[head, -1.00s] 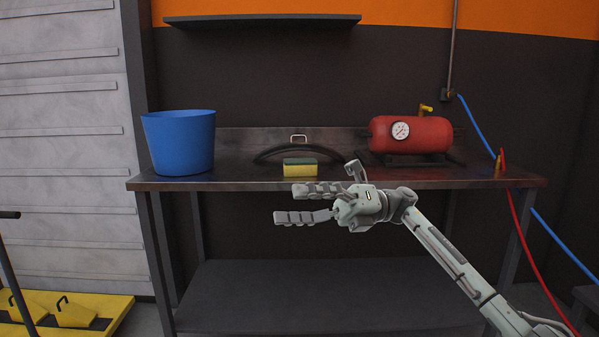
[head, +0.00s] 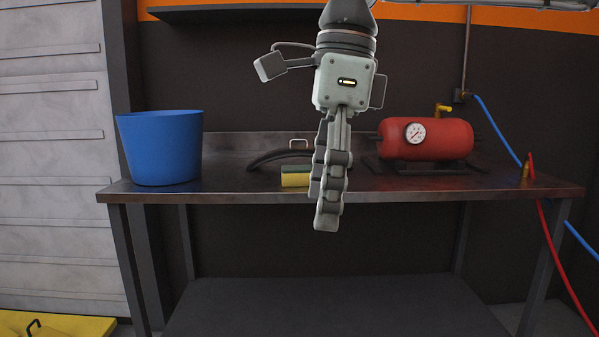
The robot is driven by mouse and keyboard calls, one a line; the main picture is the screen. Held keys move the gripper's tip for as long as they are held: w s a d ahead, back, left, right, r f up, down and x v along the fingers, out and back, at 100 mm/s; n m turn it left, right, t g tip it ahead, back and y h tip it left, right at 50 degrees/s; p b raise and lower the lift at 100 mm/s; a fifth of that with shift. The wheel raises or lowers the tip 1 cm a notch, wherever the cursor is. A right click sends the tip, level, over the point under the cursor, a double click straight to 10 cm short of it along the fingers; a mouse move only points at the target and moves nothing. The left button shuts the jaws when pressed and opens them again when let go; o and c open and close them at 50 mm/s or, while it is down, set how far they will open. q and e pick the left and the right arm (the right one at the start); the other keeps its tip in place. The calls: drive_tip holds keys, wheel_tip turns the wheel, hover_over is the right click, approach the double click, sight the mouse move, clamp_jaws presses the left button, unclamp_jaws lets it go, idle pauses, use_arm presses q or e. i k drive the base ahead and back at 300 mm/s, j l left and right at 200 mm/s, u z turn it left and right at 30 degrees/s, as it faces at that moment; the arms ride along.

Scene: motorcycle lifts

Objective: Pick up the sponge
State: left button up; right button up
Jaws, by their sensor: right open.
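The sponge (head: 295,181), yellow with a dark green top, lies near the front edge of the metal workbench (head: 232,193). My right gripper (head: 322,208) hangs from above with its fingers pointing down. It is open and holds nothing. Its fingers are seen nearly edge-on and overlap in the picture. They stand in front of the sponge's right end and hide part of it. I cannot tell the exact distance between the fingers and the sponge. My left gripper is not in view.
A blue bucket (head: 160,148) stands at the bench's left end. A red tank with a gauge (head: 428,138) stands to the right. A dark curved hose-like piece (head: 268,157) lies behind the sponge. A dark shelf (head: 215,13) hangs above. The bench front between bucket and sponge is clear.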

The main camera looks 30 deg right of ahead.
sight(291, 175)
drive_tip(key=i+l, duration=1.15)
drive_tip(key=i, duration=0.2)
